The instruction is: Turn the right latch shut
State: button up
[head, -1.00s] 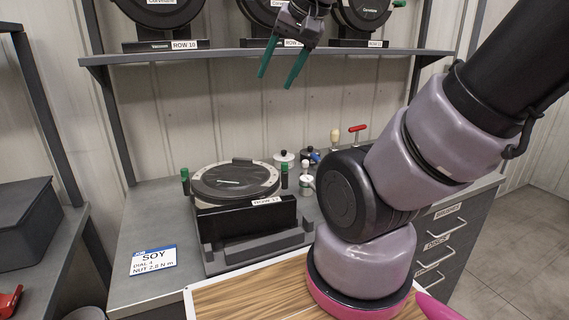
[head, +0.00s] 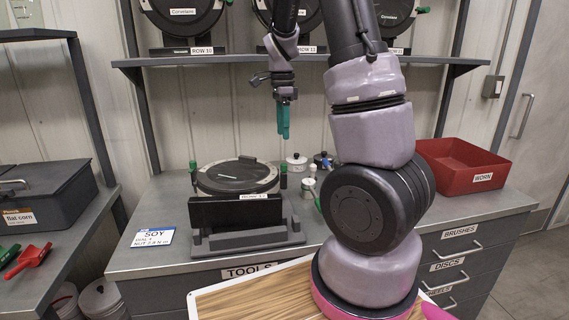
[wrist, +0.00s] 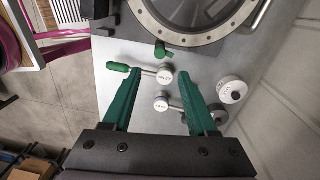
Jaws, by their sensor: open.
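The seed meter (head: 238,175) sits in a dark stand on the bench, its round cover facing up. Its right latch (head: 283,172) is a green upright piece at the right rim. In the wrist view a green latch piece (wrist: 162,51) shows at the rim of the meter (wrist: 200,38). The left latch (head: 193,168) is a similar green piece. My gripper (head: 283,120) points down in the air above the right side of the meter. In the wrist view my gripper (wrist: 159,74) is open, its green fingers apart and empty. Whether the right latch is shut, I cannot tell.
A black plate labelled with a row (head: 235,212) fronts the meter. A red bin (head: 466,166) stands at right. A shelf (head: 225,57) with more meters runs behind.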

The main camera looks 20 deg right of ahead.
aim_at(283, 167)
jog(key=f, duration=1)
jog(key=shift+s+f, duration=0.3)
jog(key=shift+f, duration=0.05)
grip_shut()
